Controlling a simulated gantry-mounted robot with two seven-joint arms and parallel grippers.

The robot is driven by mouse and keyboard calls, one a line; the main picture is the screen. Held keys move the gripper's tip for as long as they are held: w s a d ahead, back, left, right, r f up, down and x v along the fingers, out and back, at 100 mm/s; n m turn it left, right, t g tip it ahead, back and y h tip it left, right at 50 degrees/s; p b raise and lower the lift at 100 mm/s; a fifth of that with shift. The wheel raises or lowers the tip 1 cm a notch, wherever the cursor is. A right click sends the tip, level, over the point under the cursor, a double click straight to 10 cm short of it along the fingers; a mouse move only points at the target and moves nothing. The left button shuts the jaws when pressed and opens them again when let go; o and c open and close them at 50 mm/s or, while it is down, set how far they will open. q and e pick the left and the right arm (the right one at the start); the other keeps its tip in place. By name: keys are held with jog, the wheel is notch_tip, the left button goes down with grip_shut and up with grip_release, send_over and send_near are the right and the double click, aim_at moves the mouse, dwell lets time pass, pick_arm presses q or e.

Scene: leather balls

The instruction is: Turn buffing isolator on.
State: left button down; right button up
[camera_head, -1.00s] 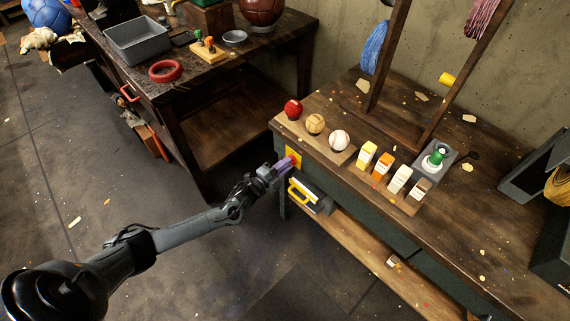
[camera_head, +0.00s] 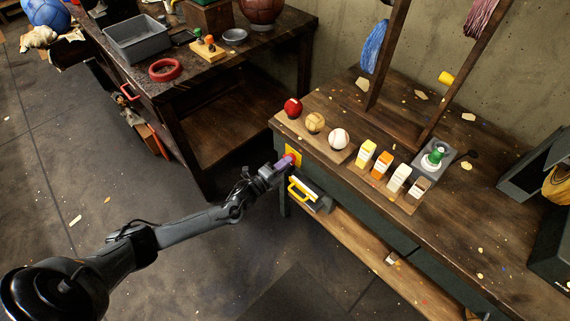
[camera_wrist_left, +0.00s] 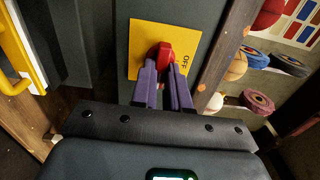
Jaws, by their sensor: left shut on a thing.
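The buffing isolator is a red knob (camera_wrist_left: 166,53) on a yellow plate (camera_wrist_left: 146,38), fixed to the dark end panel of the right-hand bench. The word OFF shows on the plate beside the knob in the left wrist view. In the head view the yellow plate (camera_head: 294,152) is partly covered by my gripper. My left gripper (camera_head: 284,164) has purple fingers and is shut on the red knob; the fingers also show in the left wrist view (camera_wrist_left: 166,78). The knob looks tilted on its plate. My right gripper is not in view.
A yellow handle (camera_head: 301,190) sticks out just below the plate. Open floor lies between the benches.

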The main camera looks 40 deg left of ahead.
pick_arm(q)
jog(key=c, duration=1.1)
grip_release()
jog(key=shift+s, duration=0.15)
jog(key=s+p, duration=0.1)
jog(key=s, duration=0.2)
jog(key=s+p, duration=0.1)
jog(key=s, duration=0.3)
jog(key=s+a+p, duration=0.1)
jog(key=s, duration=0.2)
jog(key=shift+s+a, duration=0.1)
jog(key=shift+s, duration=0.15)
